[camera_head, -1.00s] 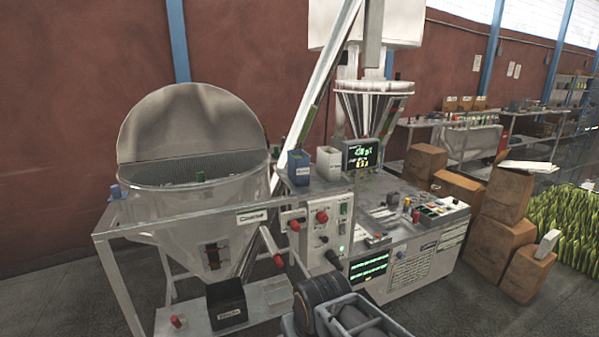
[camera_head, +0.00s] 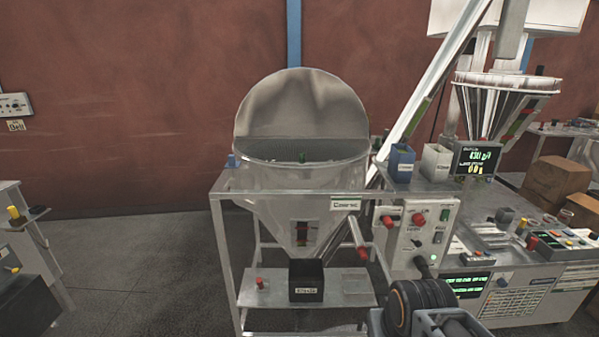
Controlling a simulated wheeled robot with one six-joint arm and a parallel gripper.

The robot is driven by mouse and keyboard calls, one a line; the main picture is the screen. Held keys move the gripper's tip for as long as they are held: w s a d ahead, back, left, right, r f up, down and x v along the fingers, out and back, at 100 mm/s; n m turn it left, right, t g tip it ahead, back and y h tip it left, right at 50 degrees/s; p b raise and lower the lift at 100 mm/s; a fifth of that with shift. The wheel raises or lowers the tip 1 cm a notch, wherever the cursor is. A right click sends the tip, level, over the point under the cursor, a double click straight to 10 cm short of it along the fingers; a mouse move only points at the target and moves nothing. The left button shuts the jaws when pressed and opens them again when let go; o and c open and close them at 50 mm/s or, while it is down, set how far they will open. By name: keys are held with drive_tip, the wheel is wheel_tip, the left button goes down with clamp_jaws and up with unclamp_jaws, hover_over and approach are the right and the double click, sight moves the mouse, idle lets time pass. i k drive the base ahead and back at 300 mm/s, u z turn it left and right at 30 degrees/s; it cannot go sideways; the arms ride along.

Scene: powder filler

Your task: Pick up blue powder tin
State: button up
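A blue powder tin (camera_head: 402,163), a small open-topped box with a pale label, stands upright on the top ledge of the machine frame, right of the big hopper. A white tin of like shape (camera_head: 436,162) stands just right of it. Part of my arm shows at the bottom right, in front of the machine and well below the blue tin. My gripper's fingers do not show in this view. Nothing touches the blue tin that I can see.
The steel hopper (camera_head: 300,185) with its raised lid stands left of the tins. A slanted metal tube rises behind them. A black bin (camera_head: 306,280) sits on the lower shelf. A control panel (camera_head: 413,235) with red knobs is below the tins. Floor (camera_head: 140,270) is clear at left.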

sight(402, 157)
drive_tip(key=z, duration=0.6)
drive_tip(key=k, duration=0.2)
drive_tip(key=u, duration=1.4)
drive_tip(key=i, duration=0.85)
drive_tip(key=z, duration=0.85)
drive_tip(key=i, duration=0.8)
drive_tip(key=z, duration=0.75)
